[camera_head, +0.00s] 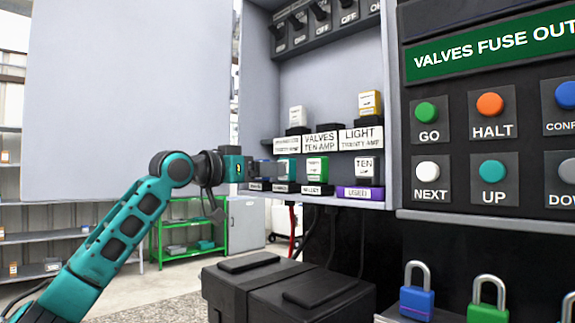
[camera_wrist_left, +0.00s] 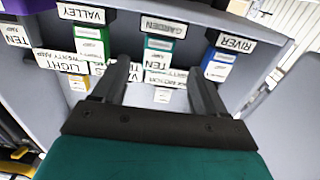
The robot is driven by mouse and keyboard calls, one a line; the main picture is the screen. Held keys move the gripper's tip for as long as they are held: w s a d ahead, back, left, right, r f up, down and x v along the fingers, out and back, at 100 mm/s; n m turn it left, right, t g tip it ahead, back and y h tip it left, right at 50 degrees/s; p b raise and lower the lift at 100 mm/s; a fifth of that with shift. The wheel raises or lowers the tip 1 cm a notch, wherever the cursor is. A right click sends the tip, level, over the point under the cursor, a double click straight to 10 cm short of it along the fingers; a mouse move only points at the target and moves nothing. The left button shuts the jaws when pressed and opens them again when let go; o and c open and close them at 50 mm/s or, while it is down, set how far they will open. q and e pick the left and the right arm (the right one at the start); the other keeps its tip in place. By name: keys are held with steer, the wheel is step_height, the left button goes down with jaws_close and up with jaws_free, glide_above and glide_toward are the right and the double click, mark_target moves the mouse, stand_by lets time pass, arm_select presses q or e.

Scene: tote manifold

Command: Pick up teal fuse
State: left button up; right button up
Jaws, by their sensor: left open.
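The teal fuse (camera_head: 287,169) stands in the lower row of the open cabinet, left of the green fuse. In the left wrist view the teal fuse (camera_wrist_left: 158,55) shows under a label reading GARDEN. My left gripper (camera_head: 256,171) reaches in from the left at the height of the lower row. In the left wrist view my left gripper (camera_wrist_left: 160,70) is open, with one finger on each side of the teal fuse in the picture and nothing held. I cannot tell whether the fingers touch it. My right gripper is not in view.
Close neighbours are the green fuse (camera_wrist_left: 90,45) and the blue fuse (camera_wrist_left: 219,65). Labelled holders and a yellow fuse (camera_head: 369,102) form the row above. The cabinet door (camera_head: 130,100) stands open at left. A button panel (camera_head: 490,140) is at right, a black case (camera_head: 285,290) below.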

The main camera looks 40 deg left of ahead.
mark_target(282, 184)
arm_select(q)
steer(key=w, duration=0.1)
steer(key=w+p, duration=0.1)
steer(key=w, duration=0.3)
steer(key=shift+d+r+p, duration=0.2)
steer(key=shift+d+p, duration=0.15)
steer(key=shift+d, duration=0.05)
steer(key=shift+w, duration=0.2)
steer(key=c, duration=1.1)
